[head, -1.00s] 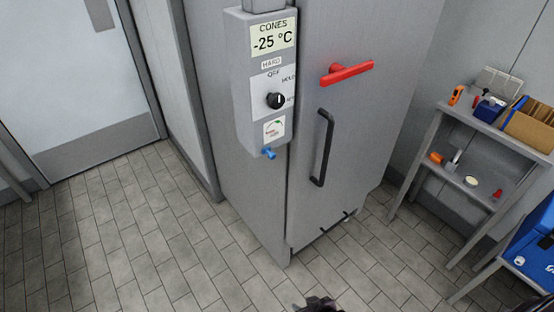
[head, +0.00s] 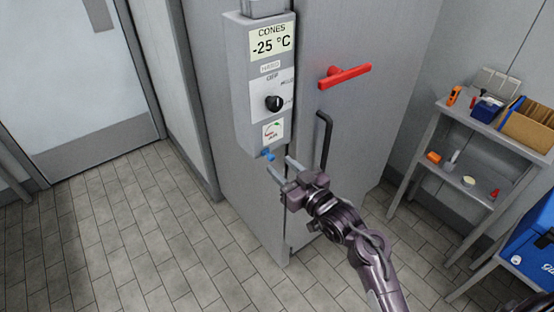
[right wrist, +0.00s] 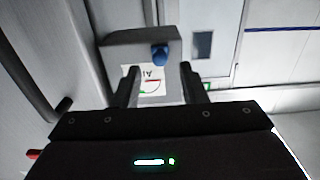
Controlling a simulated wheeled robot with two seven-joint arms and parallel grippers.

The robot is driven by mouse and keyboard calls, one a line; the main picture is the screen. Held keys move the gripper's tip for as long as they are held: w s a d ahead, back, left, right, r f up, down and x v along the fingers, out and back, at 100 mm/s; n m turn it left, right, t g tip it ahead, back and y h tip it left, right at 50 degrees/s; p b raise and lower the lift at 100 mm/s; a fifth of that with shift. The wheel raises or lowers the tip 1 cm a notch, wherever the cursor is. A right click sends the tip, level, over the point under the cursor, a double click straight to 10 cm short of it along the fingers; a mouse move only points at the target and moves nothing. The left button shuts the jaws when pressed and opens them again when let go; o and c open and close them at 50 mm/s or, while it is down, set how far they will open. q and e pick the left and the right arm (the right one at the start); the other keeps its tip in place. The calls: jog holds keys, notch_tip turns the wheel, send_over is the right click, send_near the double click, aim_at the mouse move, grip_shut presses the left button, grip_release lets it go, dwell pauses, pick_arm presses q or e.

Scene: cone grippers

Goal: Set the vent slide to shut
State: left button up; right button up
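A grey control box (head: 240,90) is on the freezer, with a temperature display (head: 271,41), a black dial (head: 274,103) and a label with a coloured arc (head: 273,133). A small blue knob (head: 268,154) sticks out from the box's lower end. I cannot read any marking that names the vent slide. My right gripper (head: 281,167) is open and empty, its fingers just below and right of the blue knob. In the right wrist view the blue knob (right wrist: 160,54) appears between and beyond the open fingers (right wrist: 158,80), apart from them. My left gripper is out of view.
A red lever (head: 345,75) and a black door handle (head: 323,140) are on the freezer door, the handle partly behind my right gripper. A shelf rack (head: 432,128) with boxes and tools stands at right, near a blue box (head: 530,245). The tiled floor at left is clear.

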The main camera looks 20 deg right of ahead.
aim_at(268, 155)
jog(key=shift+x, duration=1.45)
grip_shut()
jog(key=shift+d, duration=0.1)
